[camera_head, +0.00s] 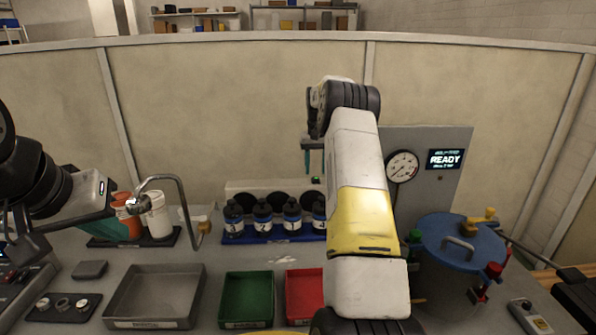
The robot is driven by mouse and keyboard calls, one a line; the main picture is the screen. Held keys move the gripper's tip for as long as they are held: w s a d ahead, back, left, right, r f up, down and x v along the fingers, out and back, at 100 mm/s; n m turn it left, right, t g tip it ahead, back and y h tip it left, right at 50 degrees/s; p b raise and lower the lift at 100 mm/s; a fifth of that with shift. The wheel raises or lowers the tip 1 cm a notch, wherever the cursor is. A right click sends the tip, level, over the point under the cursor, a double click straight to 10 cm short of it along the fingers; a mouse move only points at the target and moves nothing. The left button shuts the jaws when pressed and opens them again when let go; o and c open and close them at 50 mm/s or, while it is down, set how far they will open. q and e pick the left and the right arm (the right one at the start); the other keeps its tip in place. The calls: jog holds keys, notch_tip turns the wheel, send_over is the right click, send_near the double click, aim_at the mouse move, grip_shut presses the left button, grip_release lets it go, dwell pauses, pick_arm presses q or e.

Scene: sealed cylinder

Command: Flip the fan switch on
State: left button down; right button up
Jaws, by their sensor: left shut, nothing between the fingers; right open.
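I cannot make out which control is the fan switch. A small grey control box (530,317) lies at the lower right, and part of a dark panel (8,275) with a red spot shows at the left edge. My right arm rises through the middle of the view.
A grey tray (155,292), a green bin (247,298) and a red bin (303,292) stand at the front. Several dark bottles (263,218) stand behind. A blue-lidded vessel (460,242), a gauge panel (430,200) reading READY and a bent metal pipe (180,179) are obstacles.

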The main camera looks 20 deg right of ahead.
aim_at(315, 178)
jog(key=r, duration=0.6)
jog(key=shift+s, duration=0.2)
jog(key=s+a+r+n+t+y, duration=0.1)
jog(key=s+a+r+t, duration=0.1)
jog(key=s+a+r, duration=0.6)
jog(key=s+a+r+n+t, duration=0.1)
jog(key=s+a+r, duration=0.4)
jog(key=s+r, duration=0.45)
jog(key=s+a+f, duration=0.2)
jog(key=s+a, duration=0.1)
jog(key=s, duration=0.5)
jog(key=s+a+f+n+t+y, duration=0.1)
jog(key=s+a+f, duration=0.1)
jog(key=s, duration=0.6)
jog(key=s+a+f+t, duration=0.1)
jog(key=s+a+f, duration=0.2)
jog(key=s, duration=0.5)
jog(key=shift+a, duration=0.35)
